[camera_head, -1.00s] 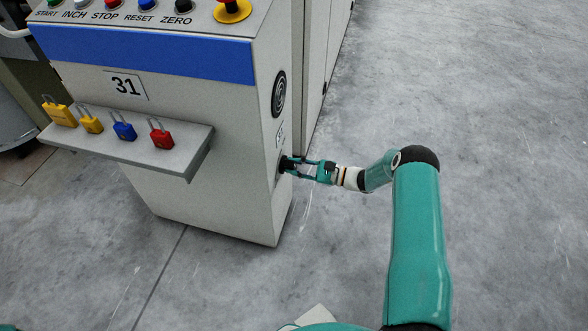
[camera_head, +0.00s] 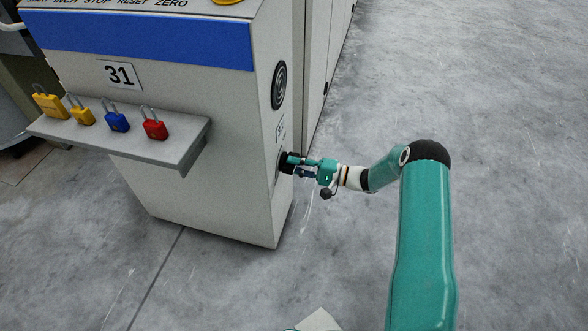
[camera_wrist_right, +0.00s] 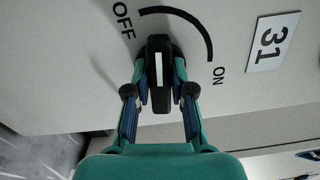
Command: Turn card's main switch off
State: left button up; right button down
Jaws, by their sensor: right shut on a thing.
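The main switch (camera_head: 285,164) is a black rotary handle on the right side of the pale card cabinet (camera_head: 215,110). In the right wrist view its handle (camera_wrist_right: 158,98) carries a white line. The line points up the picture, between the words OFF at upper left and ON at right, closer to OFF. A black arc runs between the words. My right gripper (camera_head: 292,164) reaches the switch from the right; in the wrist view its fingers (camera_wrist_right: 159,76) are closed on both sides of the handle. My left gripper is not in view.
Push buttons line the top edge. Open grey floor (camera_head: 480,130) lies to the right.

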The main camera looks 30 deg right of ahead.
jog(key=shift+s+a+f+n+b, duration=0.2)
jog(key=shift+f+n+b, duration=0.15)
jog(key=shift+n, duration=0.55)
jog(key=c, duration=1.1)
grip_release()
jog(key=shift+o, duration=0.5)
jog(key=shift+w+d+r, duration=0.1)
jog(key=shift+r, duration=0.05)
jog(key=v, duration=1.2)
